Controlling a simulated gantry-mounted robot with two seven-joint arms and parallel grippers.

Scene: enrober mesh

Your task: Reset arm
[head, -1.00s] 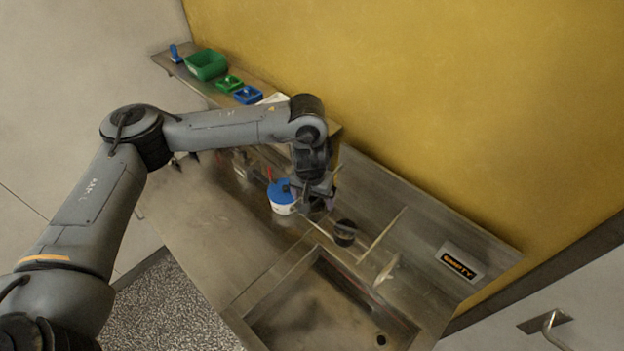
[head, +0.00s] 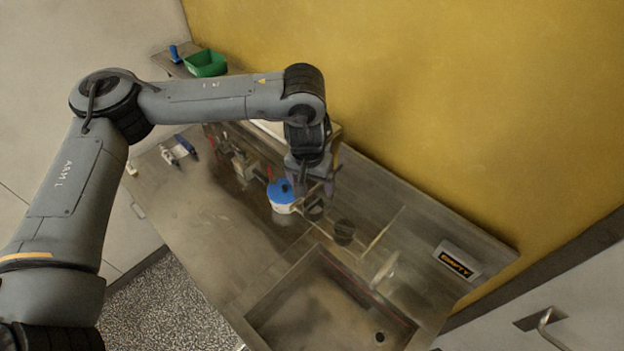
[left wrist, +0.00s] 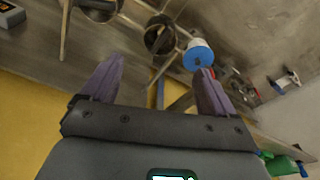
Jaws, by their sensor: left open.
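My left arm reaches in from the left in the head view. Its gripper (head: 314,190) points down above the steel worktop, near a white tub with a blue lid (head: 281,194). In the left wrist view the two purple fingers (left wrist: 158,82) stand wide apart with nothing between them. The blue lid (left wrist: 198,55) shows beyond the fingers there, beside a dark round cup (left wrist: 160,38). My right gripper is not in view.
A dark cup (head: 344,232) stands right of the gripper, near the sink basin (head: 330,305). A sign reading EMPTY (head: 457,264) is at the right. The worktop's left front is largely clear.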

